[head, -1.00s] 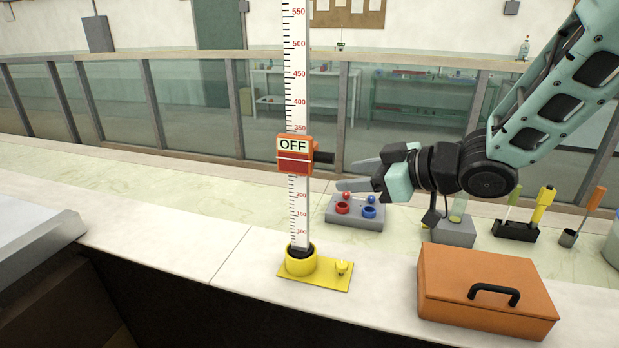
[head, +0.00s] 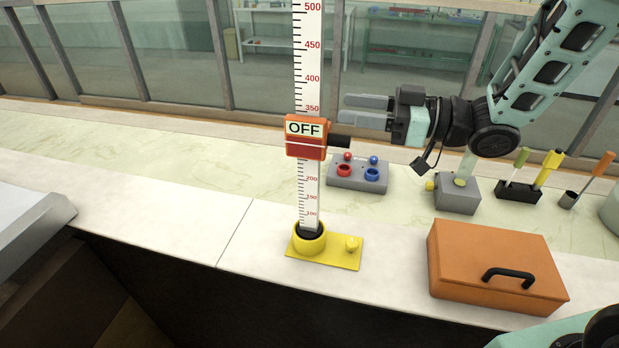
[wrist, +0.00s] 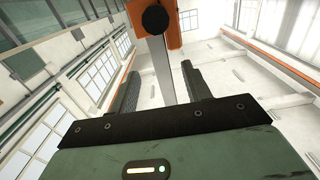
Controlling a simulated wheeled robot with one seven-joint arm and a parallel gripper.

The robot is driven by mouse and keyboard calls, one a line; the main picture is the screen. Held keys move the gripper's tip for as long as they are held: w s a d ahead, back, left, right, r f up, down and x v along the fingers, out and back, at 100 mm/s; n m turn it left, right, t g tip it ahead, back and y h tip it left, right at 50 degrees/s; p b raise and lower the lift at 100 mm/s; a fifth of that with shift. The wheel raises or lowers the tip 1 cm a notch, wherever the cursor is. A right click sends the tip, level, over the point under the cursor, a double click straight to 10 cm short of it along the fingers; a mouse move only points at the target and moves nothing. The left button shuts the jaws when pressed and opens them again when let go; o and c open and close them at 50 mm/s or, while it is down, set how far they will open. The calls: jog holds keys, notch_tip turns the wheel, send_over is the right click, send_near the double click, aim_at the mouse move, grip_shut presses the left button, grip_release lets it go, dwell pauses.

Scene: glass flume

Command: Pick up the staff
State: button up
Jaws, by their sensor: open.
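The staff (head: 308,182) is a tall white measuring rod with black marks and red numbers. It stands upright in a yellow socket (head: 309,240) on a yellow base plate. An orange slider marked OFF (head: 306,137) sits on it, with a black knob pointing right. My gripper (head: 365,110) is open and empty, to the right of the staff and near the slider's height, its fingers pointing left. In the wrist view, the staff (wrist: 163,66) and the slider's black knob (wrist: 155,20) appear beyond and between my fingers (wrist: 160,85). I cannot tell the exact gap.
An orange case (head: 495,268) with a black handle lies at the right front. A grey block with red and blue rings (head: 356,176) stands behind the staff. A grey block (head: 457,195) and a tool holder (head: 518,190) stand at the right. The counter left of the staff is clear.

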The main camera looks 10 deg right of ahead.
aim_at(321, 105)
jog(key=x, duration=0.2)
jog(key=shift+w+a+p, duration=0.1)
jog(key=shift+a+p, duration=0.1)
jog(key=shift+p, duration=0.1)
jog(key=p+x, duration=0.2)
jog(key=x, duration=0.3)
jog(key=shift+a+r, duration=0.1)
jog(key=shift+a, duration=0.05)
jog(key=shift+w+a, duration=0.15)
jog(key=shift+a, duration=0.1)
grip_shut()
dwell(0.8)
